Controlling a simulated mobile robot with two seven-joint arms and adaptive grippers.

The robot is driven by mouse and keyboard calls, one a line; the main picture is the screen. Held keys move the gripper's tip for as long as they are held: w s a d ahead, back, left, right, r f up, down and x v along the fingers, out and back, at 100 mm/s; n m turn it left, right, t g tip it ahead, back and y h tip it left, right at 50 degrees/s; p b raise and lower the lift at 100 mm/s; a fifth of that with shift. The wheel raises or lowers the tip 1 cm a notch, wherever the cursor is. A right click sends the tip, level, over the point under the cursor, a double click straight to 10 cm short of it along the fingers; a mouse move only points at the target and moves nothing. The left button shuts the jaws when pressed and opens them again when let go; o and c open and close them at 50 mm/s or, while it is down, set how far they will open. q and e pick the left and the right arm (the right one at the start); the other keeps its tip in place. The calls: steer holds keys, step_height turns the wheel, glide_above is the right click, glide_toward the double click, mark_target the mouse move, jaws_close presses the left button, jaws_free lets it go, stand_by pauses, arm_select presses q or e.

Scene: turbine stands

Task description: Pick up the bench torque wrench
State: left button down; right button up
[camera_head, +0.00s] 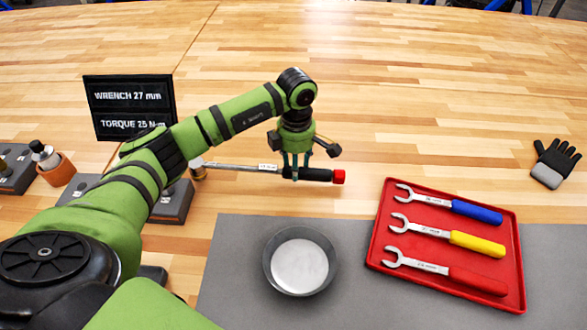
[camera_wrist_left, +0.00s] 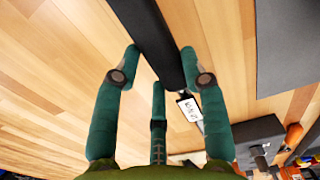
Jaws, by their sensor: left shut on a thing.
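The bench torque wrench (camera_head: 240,167) lies roughly level across the middle of the head view, with a silver shaft, black grip and red end cap at right. Its head end is near the grey stands at left. My left gripper (camera_head: 295,176) comes from above and is shut on the wrench's black grip. In the left wrist view, the black grip (camera_wrist_left: 150,35) runs between the fingers (camera_wrist_left: 160,75), with a small white label by its end. Whether the wrench touches the table or hangs just above it, I cannot tell.
A red tray (camera_head: 376,250) holds blue, yellow and red-handled wrenches. A round grey dish (camera_head: 269,272) sits on the grey mat (camera_head: 232,265). A black sign (camera_head: 130,107) reads wrench 27 mm, torque 25 N·m. A glove (camera_head: 553,163) lies right. The back table is clear.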

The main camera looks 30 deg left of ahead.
arm_select(q)
step_height(320, 180, up, 3)
steer(key=shift+w+d+f+b, duration=0.1)
steer(key=shift+d+f+b, duration=0.05)
steer(key=shift+b, duration=0.55)
steer(key=w+d+r+b, duration=0.3)
steer(key=d+r, duration=0.4)
steer(key=d, duration=0.4)
steer(key=shift+b, duration=0.45)
steer(key=c, duration=1.2)
jaws_free()
steer(key=shift+c, duration=0.2)
jaws_close()
step_height(320, 180, up, 10)
steer(key=p, duration=0.7)
